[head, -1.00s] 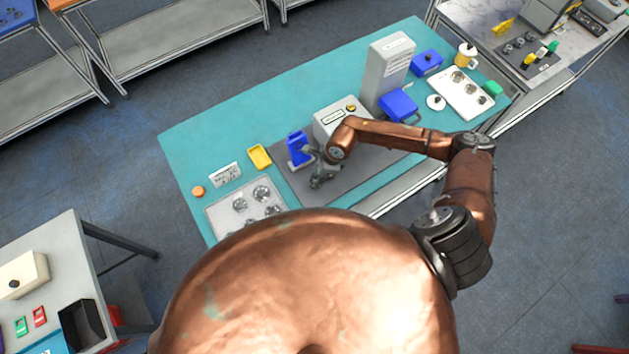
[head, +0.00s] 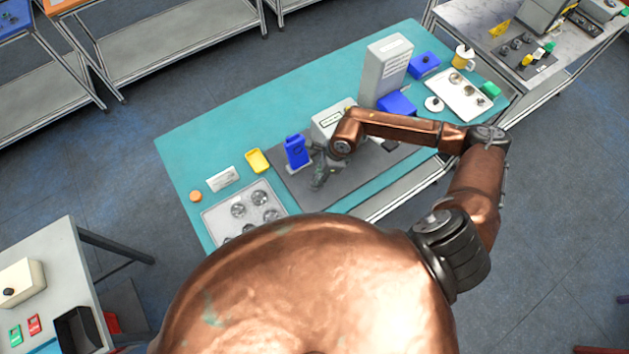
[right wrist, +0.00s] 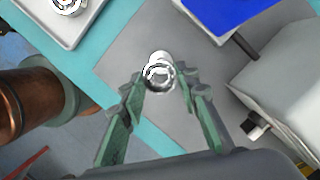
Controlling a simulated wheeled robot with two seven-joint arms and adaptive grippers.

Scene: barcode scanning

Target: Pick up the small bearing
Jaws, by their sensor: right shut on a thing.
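The small bearing (right wrist: 159,75) is a shiny metal ring in the right wrist view, over the grey mat (right wrist: 125,60). It sits between the fingertips of my right gripper (right wrist: 160,82), which is shut on it. In the head view my right gripper (head: 319,174) is over the mat, just right of and in front of the blue holder (head: 296,152). The bearing is too small to make out there. My left gripper is not in view.
A tray (head: 213,216) of larger bearings lies left of the mat. A yellow box (head: 257,161) and a white label card (head: 223,178) stand behind it. A grey device (head: 325,125) and tall grey block (head: 385,72) stand behind my right arm. The table's back left is clear.

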